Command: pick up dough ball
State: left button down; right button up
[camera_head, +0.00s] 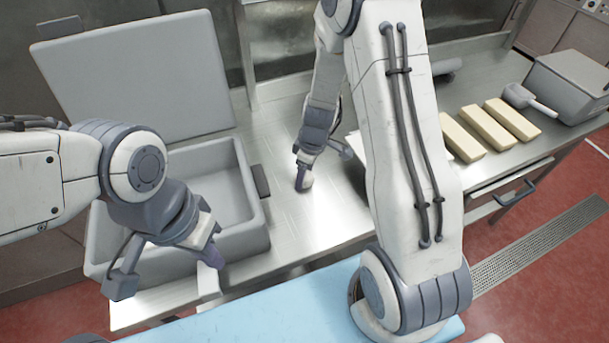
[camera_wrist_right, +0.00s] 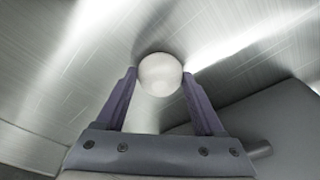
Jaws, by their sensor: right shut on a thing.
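A small white dough ball (camera_wrist_right: 160,74) sits between the fingertips of my right gripper (camera_wrist_right: 160,78) in the right wrist view. Both fingers touch its sides. In the head view the right gripper (camera_head: 302,178) points down at the steel table, and the dough ball (camera_head: 306,182) shows at its tips. I cannot tell whether the ball still touches the table. My left gripper (camera_head: 212,252) hangs over the front wall of the grey bin; I see its fingers only from the side, so its opening is unclear.
The open grey bin (camera_head: 262,222) stands at the left, its lid (camera_head: 135,75) raised behind it. Several pale blocks (camera_head: 488,127) lie at the right, near a scoop (camera_head: 528,99) and a grey container (camera_head: 570,85). A blue surface (camera_head: 270,308) is in front. The table between bin and right arm is clear.

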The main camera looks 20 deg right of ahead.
aim_at(307, 173)
jog(key=r, duration=0.4)
jog(key=shift+d+r+b, duration=0.1)
jog(key=shift+d+b, duration=0.2)
jog(key=s+d+r+b, duration=0.1)
jog(key=s+d+r, duration=0.1)
jog(key=d, duration=0.3)
jog(key=s+d+r+b, duration=0.1)
jog(key=s+d+r, duration=0.1)
jog(key=d+r, duration=0.2)
jog(key=shift+s+d+r+b, duration=0.3)
jog(key=shift+d+r+b, duration=0.05)
jog(key=shift+d, duration=0.3)
